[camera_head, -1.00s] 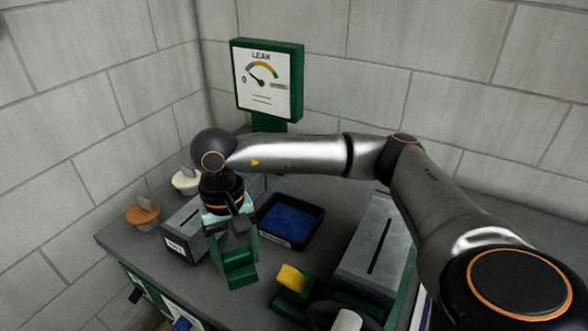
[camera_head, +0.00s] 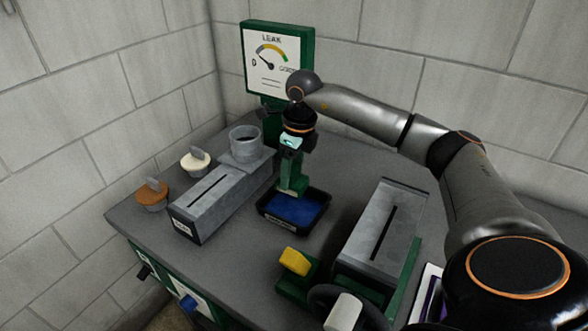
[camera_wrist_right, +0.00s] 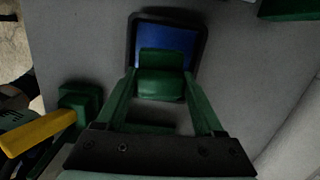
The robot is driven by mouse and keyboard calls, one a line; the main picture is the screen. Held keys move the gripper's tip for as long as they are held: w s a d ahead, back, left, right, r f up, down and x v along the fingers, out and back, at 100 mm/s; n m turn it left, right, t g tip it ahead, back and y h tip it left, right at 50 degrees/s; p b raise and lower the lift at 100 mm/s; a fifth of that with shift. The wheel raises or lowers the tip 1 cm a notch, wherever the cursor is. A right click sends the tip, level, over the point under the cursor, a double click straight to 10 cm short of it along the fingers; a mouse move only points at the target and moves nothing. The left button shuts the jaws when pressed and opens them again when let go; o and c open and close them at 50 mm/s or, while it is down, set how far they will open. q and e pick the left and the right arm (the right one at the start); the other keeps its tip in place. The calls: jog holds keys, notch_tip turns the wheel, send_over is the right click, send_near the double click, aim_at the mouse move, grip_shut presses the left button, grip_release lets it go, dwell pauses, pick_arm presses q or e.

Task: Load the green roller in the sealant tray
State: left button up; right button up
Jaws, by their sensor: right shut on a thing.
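My right gripper (camera_head: 295,147) is shut on the green roller (camera_head: 291,182) and holds it pointing down. The sealant tray (camera_head: 265,211) is a black tray with blue sealant in it, on the grey bench. In the head view the roller's lower end overlaps the tray's back left part and the blue. In the right wrist view the green roller (camera_wrist_right: 161,84) covers part of the blue inside the black tray rim (camera_wrist_right: 133,30). I cannot tell whether the roller touches the sealant. My left gripper is not in view.
A grey slotted duct box with a round collar (camera_head: 215,200) stands left of the tray, another slotted box (camera_head: 383,235) to the right. A yellow block on a green stand (camera_head: 295,261) is in front. Orange (camera_head: 152,197) and white (camera_head: 195,163) pots stand left. A leak gauge (camera_head: 277,62) stands behind.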

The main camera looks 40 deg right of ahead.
aim_at(294, 189)
jog(key=shift+d+f+m, duration=0.1)
jog(key=shift+d+m, duration=0.25)
jog(key=shift+m, duration=0.05)
notch_tip(294, 189, down, 6)
jog(key=b, duration=0.5)
jog(key=shift+f+b, duration=0.4)
dwell(0.9)
jog(key=shift+f, duration=0.1)
dwell(0.9)
notch_tip(294, 189, up, 7)
jog(key=p, duration=0.6)
jog(key=shift+a, duration=0.1)
dwell(0.9)
